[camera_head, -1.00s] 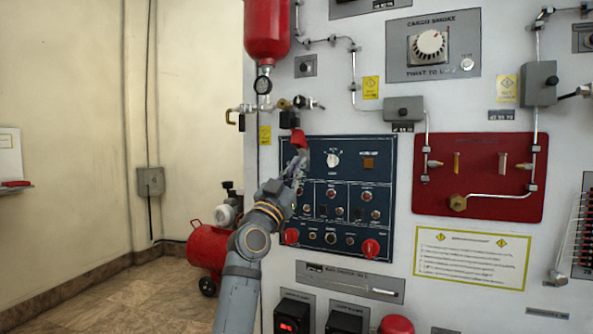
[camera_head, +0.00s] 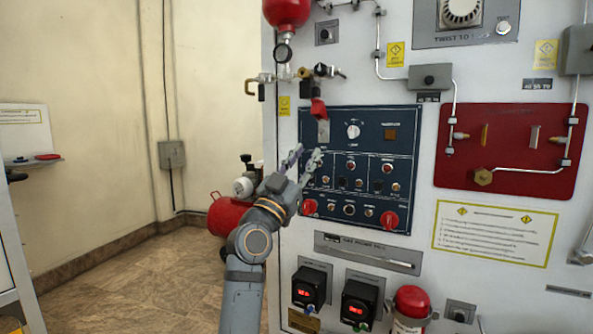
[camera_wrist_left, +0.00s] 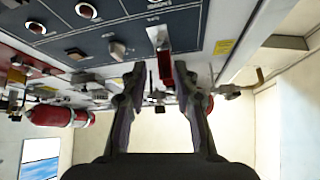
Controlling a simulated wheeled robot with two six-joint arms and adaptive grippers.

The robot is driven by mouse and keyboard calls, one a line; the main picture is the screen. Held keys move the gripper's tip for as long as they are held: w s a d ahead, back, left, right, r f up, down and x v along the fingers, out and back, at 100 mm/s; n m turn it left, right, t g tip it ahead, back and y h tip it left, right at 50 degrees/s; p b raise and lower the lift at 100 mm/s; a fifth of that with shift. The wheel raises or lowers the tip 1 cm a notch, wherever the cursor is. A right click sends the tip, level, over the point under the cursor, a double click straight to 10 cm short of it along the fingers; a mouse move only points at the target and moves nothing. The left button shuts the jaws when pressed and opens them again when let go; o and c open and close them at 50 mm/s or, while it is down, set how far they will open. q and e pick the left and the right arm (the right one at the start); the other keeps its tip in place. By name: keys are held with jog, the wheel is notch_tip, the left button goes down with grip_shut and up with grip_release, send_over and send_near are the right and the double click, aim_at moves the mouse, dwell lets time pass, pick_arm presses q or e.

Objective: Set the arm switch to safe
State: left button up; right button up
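A dark blue control panel (camera_head: 372,151) is on the white wall unit. At its upper left is a small grey plate (camera_head: 323,131) with a red flap (camera_head: 319,108) above it, probably the guarded arm switch; its label is unreadable and I cannot tell the lever's position. My left gripper (camera_head: 304,157) is open and empty, in front of the panel's left edge, below the red flap. In the left wrist view its fingers (camera_wrist_left: 158,84) are apart, with the red flap (camera_wrist_left: 165,66) seen beyond and between them, apparently untouched. My right gripper is not in view.
A pipe fitting with a gauge (camera_head: 284,53) hangs above left. A red tank (camera_head: 228,215) stands on the floor behind my arm.

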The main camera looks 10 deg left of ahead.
pick_arm(q)
jog(key=v, duration=0.5)
jog(key=shift+s, duration=0.15)
